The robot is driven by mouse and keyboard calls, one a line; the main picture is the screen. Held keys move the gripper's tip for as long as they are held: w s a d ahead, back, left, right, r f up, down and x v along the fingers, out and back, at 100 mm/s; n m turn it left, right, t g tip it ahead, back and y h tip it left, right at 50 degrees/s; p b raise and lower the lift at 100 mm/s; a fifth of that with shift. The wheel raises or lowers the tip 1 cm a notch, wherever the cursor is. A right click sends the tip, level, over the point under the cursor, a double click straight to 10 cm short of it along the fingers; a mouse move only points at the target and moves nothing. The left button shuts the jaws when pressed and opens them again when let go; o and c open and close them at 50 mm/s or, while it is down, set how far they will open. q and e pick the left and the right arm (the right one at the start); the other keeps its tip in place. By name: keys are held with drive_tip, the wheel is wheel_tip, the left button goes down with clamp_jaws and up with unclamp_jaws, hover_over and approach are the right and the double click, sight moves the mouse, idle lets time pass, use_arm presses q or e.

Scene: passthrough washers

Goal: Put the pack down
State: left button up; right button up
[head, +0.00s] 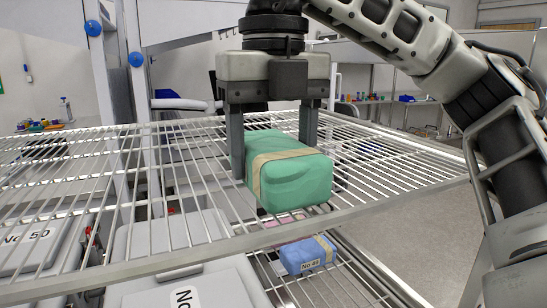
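The green pack (292,182) has a tan band around it and is at the wire shelf (190,212), close to its front rail. I cannot tell whether its underside touches the wires or is slightly above them. My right gripper (272,160) comes from above, with one finger along each side of the pack, and appears shut on it. The lower part of the far-right finger is hidden behind the pack. My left gripper is not in view.
Below the shelf are a blue pack (307,254) with a label and a tan band, and grey lidded containers (178,235) with number labels. Bare shelf wires lie to the left and right of the green pack. White upright posts (133,75) stand at the left back.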

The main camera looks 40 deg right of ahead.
sight(273, 143)
drive_tip(key=shift+f, duration=0.1)
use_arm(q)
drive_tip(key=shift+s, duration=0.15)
use_arm(e)
drive_tip(key=o, duration=1.3)
drive_tip(key=shift+c, duration=0.2)
wheel_tip(273, 143, up, 10)
drive_tip(key=p, duration=0.4)
drive_tip(key=shift+s+a, duration=0.1)
drive_tip(key=shift+r, duration=0.35)
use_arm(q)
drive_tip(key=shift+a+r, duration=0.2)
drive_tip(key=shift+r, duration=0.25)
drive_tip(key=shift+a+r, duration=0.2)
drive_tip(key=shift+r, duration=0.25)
use_arm(e)
drive_tip(key=shift+r, duration=0.8)
